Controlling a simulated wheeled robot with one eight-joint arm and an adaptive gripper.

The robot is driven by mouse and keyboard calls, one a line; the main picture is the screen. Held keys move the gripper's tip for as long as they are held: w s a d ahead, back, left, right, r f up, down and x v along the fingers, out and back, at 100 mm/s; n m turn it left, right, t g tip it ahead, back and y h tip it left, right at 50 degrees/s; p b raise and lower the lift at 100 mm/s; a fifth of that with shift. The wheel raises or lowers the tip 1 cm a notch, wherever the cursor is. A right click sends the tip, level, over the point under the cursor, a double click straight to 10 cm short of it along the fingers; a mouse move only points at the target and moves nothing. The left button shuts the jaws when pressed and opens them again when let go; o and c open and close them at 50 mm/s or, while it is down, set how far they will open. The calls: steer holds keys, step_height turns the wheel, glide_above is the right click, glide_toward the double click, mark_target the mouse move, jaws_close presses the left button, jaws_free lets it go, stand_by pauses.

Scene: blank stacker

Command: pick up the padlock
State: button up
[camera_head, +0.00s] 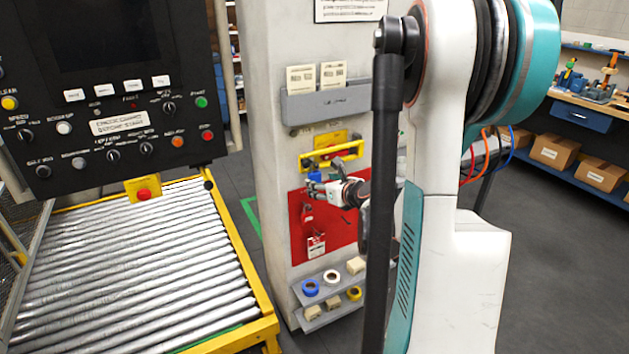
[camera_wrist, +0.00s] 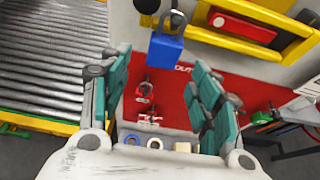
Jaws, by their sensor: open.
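My gripper (camera_wrist: 161,65) is open, with one teal-padded finger on each side in the picture. The blue padlock appears between the fingertips; I cannot tell if it is within their reach or just beyond. Nothing is held. A smaller red padlock (camera_wrist: 145,90) hangs lower on the red board, and also shows in the head view (camera_head: 307,213).
The yellow frame (camera_head: 347,151) stands out around a red handle above the red board (camera_head: 340,240). Below, a shelf (camera_head: 329,316) holds tape rolls and small blocks. A roller conveyor (camera_head: 130,270) and control panel (camera_head: 110,130) stand at the left.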

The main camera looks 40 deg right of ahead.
mark_target(316, 177)
steer(key=b+x, duration=0.1)
steer(key=x, duration=0.3)
steer(key=shift+d+r, duration=0.1)
steer(key=shift+r, duration=0.1)
steer(key=shift+c, duration=0.3)
jaws_close()
steer(key=shift+r+p, duration=0.35)
steer(key=shift+r, duration=0.25)
steer(key=shift+s+r, duration=0.2)
steer(key=shift+r, duration=0.05)
steer(key=s+a+p, duration=0.2)
steer(key=s+a, duration=0.2)
steer(key=s, duration=1.3)
steer(key=shift+f+p, duration=0.15)
steer(key=shift+p, duration=0.25)
